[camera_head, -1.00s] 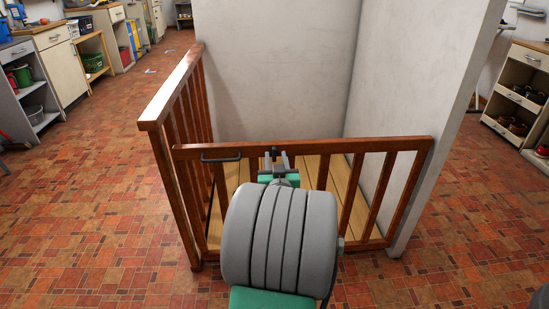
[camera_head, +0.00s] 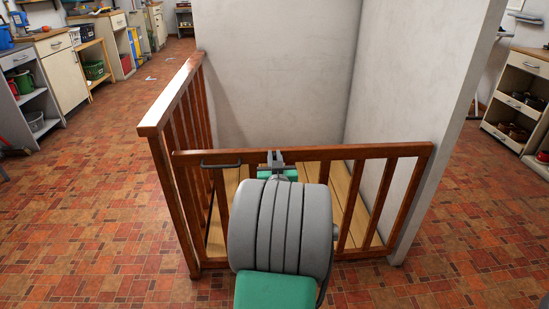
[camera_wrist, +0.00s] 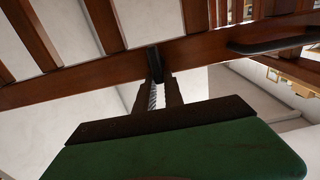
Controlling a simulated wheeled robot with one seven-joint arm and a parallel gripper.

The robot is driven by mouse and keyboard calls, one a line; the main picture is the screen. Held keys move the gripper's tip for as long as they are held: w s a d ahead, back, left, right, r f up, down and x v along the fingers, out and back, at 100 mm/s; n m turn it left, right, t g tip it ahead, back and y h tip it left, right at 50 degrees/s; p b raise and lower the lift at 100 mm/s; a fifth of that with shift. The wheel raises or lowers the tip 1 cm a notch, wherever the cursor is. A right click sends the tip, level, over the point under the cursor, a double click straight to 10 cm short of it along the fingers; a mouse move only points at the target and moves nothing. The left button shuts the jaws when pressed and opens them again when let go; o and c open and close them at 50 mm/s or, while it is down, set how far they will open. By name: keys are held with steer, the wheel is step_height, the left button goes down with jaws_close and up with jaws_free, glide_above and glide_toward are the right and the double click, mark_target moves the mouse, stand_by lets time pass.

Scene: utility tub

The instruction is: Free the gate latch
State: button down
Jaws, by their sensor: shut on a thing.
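The brown wooden gate (camera_head: 378,151) stands across the front of the railed corner, its left end against the post of the side rail. A small dark latch (camera_wrist: 153,58) sits at its top rail. My gripper (camera_head: 275,157) is at the top rail, right of the dark bar handle (camera_head: 221,164). In the wrist view my gripper (camera_wrist: 164,83) has its two fingers close together at the latch, shut on it. The handle also shows in the wrist view (camera_wrist: 270,46). My arm hides the gate's lower middle, and the fingers partly cover the latch.
A wooden side rail (camera_head: 172,92) runs back on the left. A pale wall (camera_head: 425,120) borders the gate on the right. Wooden planks (camera_head: 345,200) floor the space behind the gate. The tiled floor is clear to the left and right; cabinets (camera_head: 60,65) stand farther back.

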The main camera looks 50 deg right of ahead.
steer(key=shift+m, duration=0.3)
stand_by(0.4)
steer(key=m+p, duration=0.1)
steer(key=m, duration=0.4)
steer(key=s+d+f+m, duration=0.1)
steer(key=m, duration=0.5)
steer(key=f+m+p, duration=0.1)
steer(key=m, duration=0.5)
steer(key=shift+s+d+f+p, duration=0.2)
steer(key=shift+s+d+p, duration=0.1)
steer(key=shift+s, duration=0.1)
steer(key=shift+f+m, duration=0.1)
steer(key=shift+m, duration=0.2)
steer(key=c, duration=1.4)
jaws_free()
steer(key=shift+c, duration=0.2)
steer(key=shift+s, duration=0.1)
